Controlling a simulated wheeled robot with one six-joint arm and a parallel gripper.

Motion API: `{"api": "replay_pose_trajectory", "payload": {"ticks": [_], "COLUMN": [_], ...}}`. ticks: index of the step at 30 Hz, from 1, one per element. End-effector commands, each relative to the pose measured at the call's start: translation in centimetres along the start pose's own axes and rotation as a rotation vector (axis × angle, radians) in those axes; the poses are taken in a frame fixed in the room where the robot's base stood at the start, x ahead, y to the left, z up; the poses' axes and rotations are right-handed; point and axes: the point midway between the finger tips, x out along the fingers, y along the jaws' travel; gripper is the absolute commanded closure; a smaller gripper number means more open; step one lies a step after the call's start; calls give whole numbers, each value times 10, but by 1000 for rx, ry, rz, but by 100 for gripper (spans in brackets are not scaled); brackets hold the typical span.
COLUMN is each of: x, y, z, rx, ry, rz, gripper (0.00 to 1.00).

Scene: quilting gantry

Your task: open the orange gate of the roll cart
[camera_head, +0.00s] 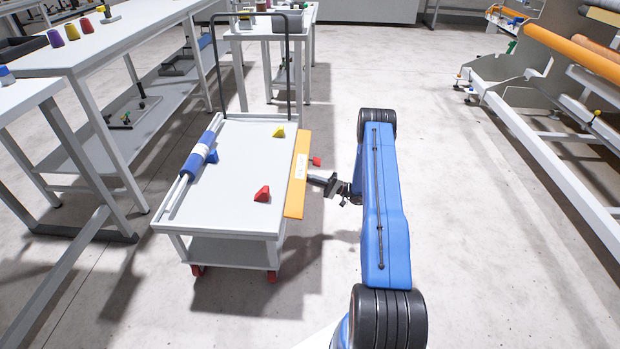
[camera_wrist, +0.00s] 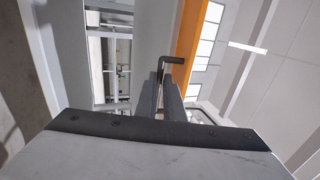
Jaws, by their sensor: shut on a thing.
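The roll cart (camera_head: 225,172) stands left of centre in the head view. Its orange gate (camera_head: 300,143) runs along the cart's right side and bears a white label. I cannot tell how far it tilts. The gate also shows as an orange strip in the wrist view (camera_wrist: 190,43). A red piece (camera_head: 315,161) sticks out beside the gate. My gripper (camera_head: 312,179) is at the gate's outer side. In the wrist view my gripper (camera_wrist: 166,95) is shut on a dark bent handle (camera_wrist: 171,61) beside the gate. The handle's lower part is hidden between the fingers.
A blue and white roll (camera_head: 202,155) lies along the cart's left edge. A yellow piece (camera_head: 279,132) and a red piece (camera_head: 262,194) are on the deck. A workbench (camera_head: 100,42) stands at left, a roll rack (camera_head: 545,140) at right. Floor between cart and rack is clear around my arm.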

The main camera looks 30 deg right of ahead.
Motion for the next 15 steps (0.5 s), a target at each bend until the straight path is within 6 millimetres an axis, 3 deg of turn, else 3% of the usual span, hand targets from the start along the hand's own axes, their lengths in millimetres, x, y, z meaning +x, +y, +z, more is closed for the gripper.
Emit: {"api": "replay_pose_trajectory", "payload": {"ticks": [15], "x": [2], "y": [4], "z": [1], "rx": [4], "ry": [-2], "rz": [-39], "gripper": [100]}}
